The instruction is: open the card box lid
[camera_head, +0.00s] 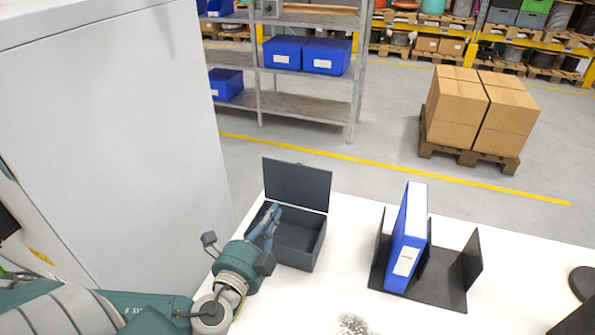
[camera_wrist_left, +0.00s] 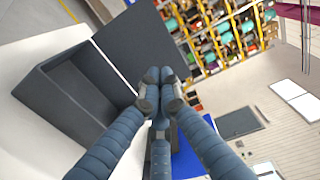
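The dark grey card box (camera_head: 297,244) stands on the white table, and its lid (camera_head: 297,184) stands up at the back, open. The inside of the box looks empty in the part I see. My left gripper (camera_head: 272,217) is at the left side of the box, near the lid's lower left. In the left wrist view the box (camera_wrist_left: 62,101) and lid (camera_wrist_left: 140,45) are at the left. The left gripper's fingers (camera_wrist_left: 158,78) are drawn together at their tips, beside the lid's edge, with nothing seen between them. Whether they touch the lid is unclear. My right gripper is not in view.
A blue binder (camera_head: 408,240) stands in a black holder (camera_head: 440,280) right of the box. A tall grey cabinet (camera_head: 110,130) is close on the left. The white table (camera_head: 345,240) is clear between box and holder. Shelves and a pallet of cartons (camera_head: 470,112) stand beyond.

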